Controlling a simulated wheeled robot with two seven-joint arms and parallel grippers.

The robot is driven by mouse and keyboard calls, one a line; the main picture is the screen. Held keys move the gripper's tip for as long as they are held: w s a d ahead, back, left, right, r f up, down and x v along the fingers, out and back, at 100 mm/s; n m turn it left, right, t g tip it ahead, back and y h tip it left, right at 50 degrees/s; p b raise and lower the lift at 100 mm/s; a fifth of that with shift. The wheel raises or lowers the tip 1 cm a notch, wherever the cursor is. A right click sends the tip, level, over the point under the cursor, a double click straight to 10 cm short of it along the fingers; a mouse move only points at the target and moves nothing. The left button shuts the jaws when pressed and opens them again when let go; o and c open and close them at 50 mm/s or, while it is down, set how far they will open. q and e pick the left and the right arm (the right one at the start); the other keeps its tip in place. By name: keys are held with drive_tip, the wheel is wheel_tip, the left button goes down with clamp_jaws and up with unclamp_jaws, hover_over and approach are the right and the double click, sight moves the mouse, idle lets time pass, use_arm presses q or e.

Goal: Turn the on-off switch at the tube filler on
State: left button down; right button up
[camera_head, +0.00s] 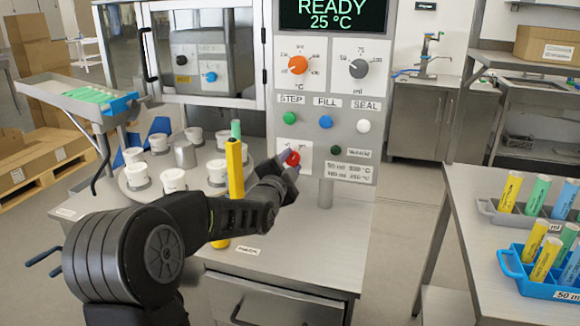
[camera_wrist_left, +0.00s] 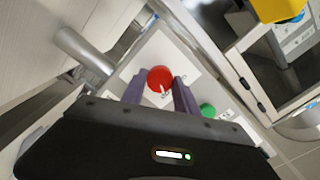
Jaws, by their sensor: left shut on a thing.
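The red on-off switch (camera_head: 293,158) is a round red knob on a white plate, low on the left of the tube filler's panel (camera_head: 323,140). My left gripper (camera_head: 288,164) reaches it from the left, its fingers at the knob. In the left wrist view the red switch (camera_wrist_left: 160,77) sits between the two fingertips of my left gripper (camera_wrist_left: 159,90), which is shut on it. A small white mark shows on the knob; the lettering around it is too small or hidden to read. The display (camera_head: 333,14) reads READY 25 °C. My right gripper is not in view.
An orange dial (camera_head: 298,64) and grey dial (camera_head: 358,68) sit above green, blue and white buttons. A yellow post (camera_head: 235,168) stands close behind my left arm. White cups stand on a round table (camera_head: 150,193). Tube racks (camera_head: 516,269) stand on the right table.

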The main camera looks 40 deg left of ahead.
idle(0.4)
use_arm(q)
drive_tip(key=c, duration=0.9)
unclamp_jaws()
drive_tip(key=shift+s, duration=0.1)
drive_tip(key=v, duration=0.7)
drive_tip(key=shift+s+d, duration=0.15)
drive_tip(key=shift+s, duration=0.15)
